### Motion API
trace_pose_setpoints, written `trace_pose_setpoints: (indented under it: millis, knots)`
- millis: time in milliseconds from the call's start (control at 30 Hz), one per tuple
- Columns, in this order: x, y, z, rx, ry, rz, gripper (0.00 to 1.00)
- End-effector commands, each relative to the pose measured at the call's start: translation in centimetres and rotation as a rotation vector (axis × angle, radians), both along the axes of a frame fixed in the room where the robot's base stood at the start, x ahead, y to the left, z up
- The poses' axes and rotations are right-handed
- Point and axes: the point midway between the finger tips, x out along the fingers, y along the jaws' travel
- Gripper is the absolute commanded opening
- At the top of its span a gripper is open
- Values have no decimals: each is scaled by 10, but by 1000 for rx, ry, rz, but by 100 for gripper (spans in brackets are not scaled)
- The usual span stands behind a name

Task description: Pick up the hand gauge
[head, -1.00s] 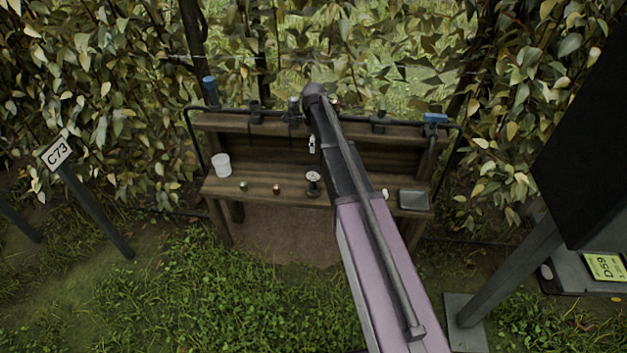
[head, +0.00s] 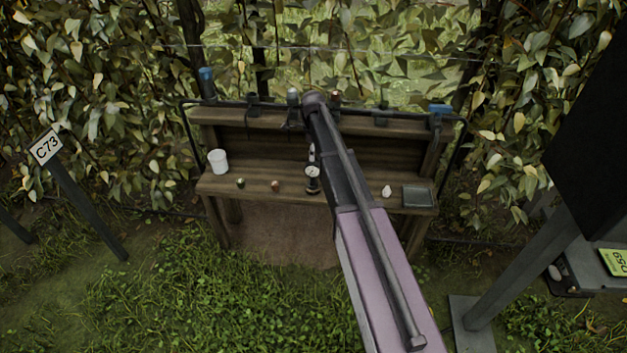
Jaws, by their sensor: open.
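The hand gauge (head: 312,172), with a pale round dial face on a dark body, stands on the bench shelf (head: 340,201) near its middle. My arm crosses the head view from the lower right and bends at the top just above the bench. Of my gripper (head: 312,154), only a small pale and dark part shows at the arm's left edge, just above the dial. The rest is hidden behind the arm. It is open, and the gauge appears to be outside its grip. I cannot tell whether they touch.
A white cup (head: 218,161), a small green-topped item (head: 241,183) and a small reddish item (head: 276,186) stand left of the gauge. A pale egg-shaped item (head: 387,191) and a grey tray (head: 418,196) lie to the right. A dark post stands at the right.

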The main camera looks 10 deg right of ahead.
Motion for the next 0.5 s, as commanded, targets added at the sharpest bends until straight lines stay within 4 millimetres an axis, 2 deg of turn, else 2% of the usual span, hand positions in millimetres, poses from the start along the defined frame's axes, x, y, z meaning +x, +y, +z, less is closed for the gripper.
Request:
trace_pose_setpoints:
  millis: [33,200,500]
  knots:
    - [0,0,-8,0,0,0,83]
    - [0,0,-17,0,0,0,83]
    - [0,1,-20,0,0,1,83]
